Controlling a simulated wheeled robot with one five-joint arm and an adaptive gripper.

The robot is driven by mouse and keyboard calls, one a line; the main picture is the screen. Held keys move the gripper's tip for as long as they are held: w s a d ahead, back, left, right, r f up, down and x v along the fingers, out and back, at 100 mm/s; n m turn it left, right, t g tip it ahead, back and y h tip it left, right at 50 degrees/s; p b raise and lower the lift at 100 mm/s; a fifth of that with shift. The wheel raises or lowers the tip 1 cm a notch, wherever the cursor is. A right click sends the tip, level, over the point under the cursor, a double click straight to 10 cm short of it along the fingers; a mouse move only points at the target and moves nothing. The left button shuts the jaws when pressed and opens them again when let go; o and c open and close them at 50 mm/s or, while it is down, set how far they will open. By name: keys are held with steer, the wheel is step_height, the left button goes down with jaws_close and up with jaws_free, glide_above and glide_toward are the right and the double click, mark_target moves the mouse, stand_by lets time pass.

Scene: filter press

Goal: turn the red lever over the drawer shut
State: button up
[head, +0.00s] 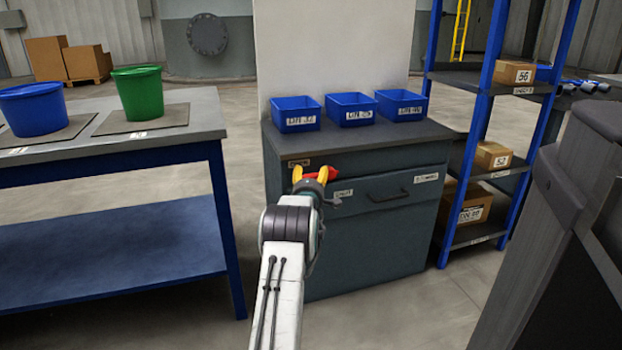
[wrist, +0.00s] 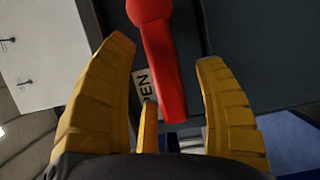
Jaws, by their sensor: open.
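The red lever (head: 333,174) is on the front of the grey cabinet, above the drawer (head: 365,200). In the wrist view the red lever (wrist: 163,65) runs from a round end at the top down between my yellow fingers. My gripper (head: 310,174) is open in front of the cabinet. In the wrist view my gripper (wrist: 166,52) has a finger on each side of the lever, with gaps; I see no clear contact.
Three blue bins (head: 352,109) stand on the cabinet top. A blue-framed shelf (head: 480,160) with boxes stands to the right. A workbench (head: 120,150) with a blue bucket (head: 35,108) and a green bucket (head: 139,93) is on the left. Floor shows between bench and cabinet.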

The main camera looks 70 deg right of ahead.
steer(key=shift+o, duration=0.3)
jaws_close()
stand_by(0.5)
